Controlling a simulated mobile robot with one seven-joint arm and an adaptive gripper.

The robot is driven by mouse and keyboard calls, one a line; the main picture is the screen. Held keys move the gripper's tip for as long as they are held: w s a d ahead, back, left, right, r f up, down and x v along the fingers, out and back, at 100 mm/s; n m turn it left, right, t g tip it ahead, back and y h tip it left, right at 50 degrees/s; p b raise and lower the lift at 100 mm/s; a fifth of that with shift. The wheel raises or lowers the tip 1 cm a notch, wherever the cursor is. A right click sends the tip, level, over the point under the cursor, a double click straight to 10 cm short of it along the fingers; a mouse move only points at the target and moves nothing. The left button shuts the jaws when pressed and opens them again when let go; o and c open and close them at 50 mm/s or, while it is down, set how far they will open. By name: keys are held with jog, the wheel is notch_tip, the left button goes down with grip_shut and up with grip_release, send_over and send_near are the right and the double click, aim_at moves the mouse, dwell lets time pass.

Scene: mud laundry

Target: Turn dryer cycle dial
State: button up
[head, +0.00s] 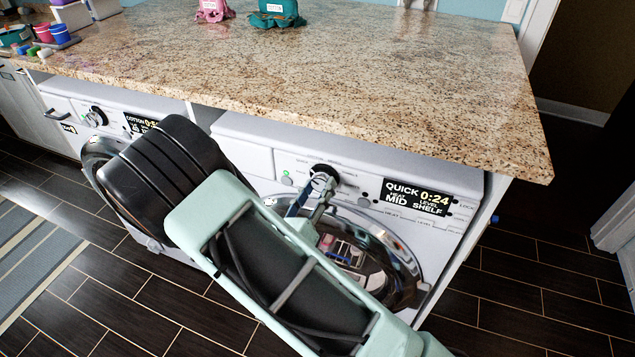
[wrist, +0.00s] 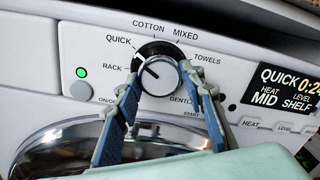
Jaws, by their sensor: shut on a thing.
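The dryer's cycle dial (wrist: 160,77) is a silver knob in a black ring on the white front panel. Its white mark points up and left, near QUICK. In the head view the dial (head: 325,170) sits under the counter's front edge, partly covered by my fingers. My gripper (wrist: 165,84) is shut on the dial, one blue-and-grey finger on each side of it. The dryer's display (wrist: 288,87) reads QUICK, HEAT MID, LEVEL SHELF; in the head view it shows 0:24. A green light (wrist: 81,73) glows left of the dial.
A granite counter (head: 330,60) overhangs the dryer. Another machine (head: 75,105) with its own dial and a COTTON display stands to the left. A pink bag (head: 213,11) and a teal bag (head: 276,14) stand on the counter. Dark floor (head: 535,290) is clear at the right.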

jog(key=n+p, duration=0.2)
jog(key=n, duration=0.2)
jog(key=shift+r+n+p, duration=0.1)
jog(key=shift+n+p, duration=0.2)
jog(key=shift+p, duration=0.05)
jog(key=shift+n+y+p, duration=0.3)
jog(key=shift+n+p, duration=0.5)
jog(key=shift+n, duration=0.7)
jog(key=o, duration=1.2)
jog(key=shift+c, duration=0.2)
jog(key=v, duration=1.2)
jog(key=shift+f, duration=0.3)
jog(key=shift+d, duration=0.1)
